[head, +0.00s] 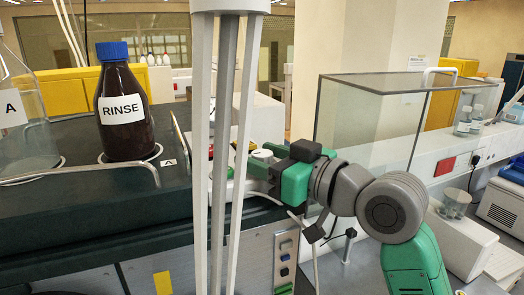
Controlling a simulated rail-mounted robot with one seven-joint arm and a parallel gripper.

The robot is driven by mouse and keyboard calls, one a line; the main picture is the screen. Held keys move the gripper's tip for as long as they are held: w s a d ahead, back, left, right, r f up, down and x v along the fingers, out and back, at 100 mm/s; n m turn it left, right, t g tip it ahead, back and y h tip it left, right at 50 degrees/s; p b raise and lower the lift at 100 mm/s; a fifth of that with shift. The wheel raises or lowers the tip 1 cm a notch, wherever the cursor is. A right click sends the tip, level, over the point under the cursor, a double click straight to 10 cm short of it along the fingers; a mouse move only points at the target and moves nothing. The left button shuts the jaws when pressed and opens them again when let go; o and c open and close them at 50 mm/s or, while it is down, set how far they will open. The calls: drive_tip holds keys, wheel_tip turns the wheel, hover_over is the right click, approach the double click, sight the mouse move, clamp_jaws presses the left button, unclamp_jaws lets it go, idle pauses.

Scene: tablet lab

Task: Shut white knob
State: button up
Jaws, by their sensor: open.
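A small white round cap or knob (262,154) shows just past my gripper's fingers, at the right end of the dark bench top; I take it for the white knob. The finger tips are small and partly hidden, and whether the knob is turned open or shut cannot be made out.
A brown RINSE bottle (123,108) with a blue cap stands at left, next to a clear bottle marked A (22,120). White and grey upright posts (222,150) cross the view left of my gripper. A glass enclosure (370,125) stands behind my arm at right.

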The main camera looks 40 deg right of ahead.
drive_tip(key=shift+w, duration=0.15)
drive_tip(key=c, duration=0.9)
drive_tip(key=shift+c, duration=0.2)
drive_tip(key=shift+a+m+h, duration=0.1)
drive_tip(key=shift+m+h, duration=0.3)
drive_tip(key=shift+h, duration=0.2)
drive_tip(key=m+h, duration=0.2)
drive_tip(key=h, duration=0.2)
drive_tip(key=shift+a+m+p, duration=0.1)
drive_tip(key=shift+m+p, duration=0.2)
drive_tip(key=shift+p, duration=0.05)
drive_tip(key=shift+m+g+h+p, duration=0.25)
drive_tip(key=shift+m+g+h, duration=0.55)
drive_tip(key=shift+h, duration=0.6)
drive_tip(key=shift+m+g+h+p, duration=0.2)
drive_tip(key=shift+m+g+h, duration=0.3)
drive_tip(key=shift+m+h, duration=0.75)
drive_tip(key=shift+h, duration=0.45)
